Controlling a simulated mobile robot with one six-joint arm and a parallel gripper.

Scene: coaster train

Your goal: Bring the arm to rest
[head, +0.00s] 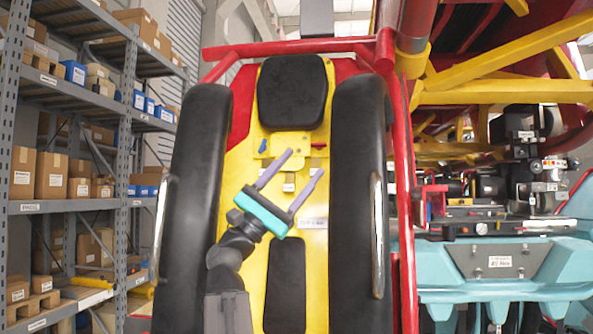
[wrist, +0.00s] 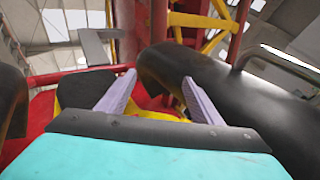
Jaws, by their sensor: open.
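My gripper (head: 294,167) has a teal body and two lilac fingers. It is open, with nothing between the fingers. In the head view it is in front of the yellow seat back (head: 312,238), between two black padded side bars, with the fingers pointing up and to the right. In the wrist view the gripper (wrist: 158,95) shows the same two spread fingers, with the black headrest (wrist: 85,88) beyond the left one. I cannot tell whether the fingers touch anything.
The left black pad (head: 193,210) and right black pad (head: 358,200) flank the arm closely. A red tube frame (head: 290,47) crosses above the headrest (head: 292,92). Shelves with boxes (head: 60,175) stand at left. Yellow beams (head: 505,90) and teal seats (head: 500,265) are at right.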

